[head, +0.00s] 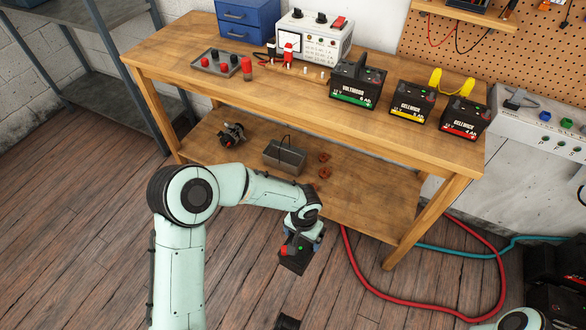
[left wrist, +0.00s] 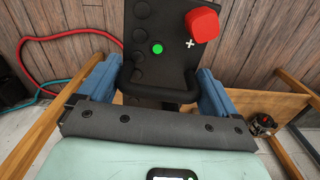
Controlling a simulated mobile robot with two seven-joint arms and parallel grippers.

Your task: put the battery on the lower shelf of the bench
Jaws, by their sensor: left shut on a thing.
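My left gripper (head: 304,232) is shut on the handle of a black battery (head: 294,256) and holds it in the air in front of the bench. In the left wrist view the battery (left wrist: 158,62) shows its top, with a red terminal cap, a green dot and several round caps. Blue fingers of the left gripper (left wrist: 158,92) stand at both sides of its handle. The lower shelf (head: 375,195) of the wooden bench (head: 290,95) lies behind and above the battery in the head view. My right gripper is not in view.
The lower shelf bears a dark machine part (head: 232,135), a grey box (head: 284,157) with a handle, and copper rings (head: 324,172). Its right part is bare. The bench's front right leg (head: 425,222) and a red hose (head: 400,307) are to the right.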

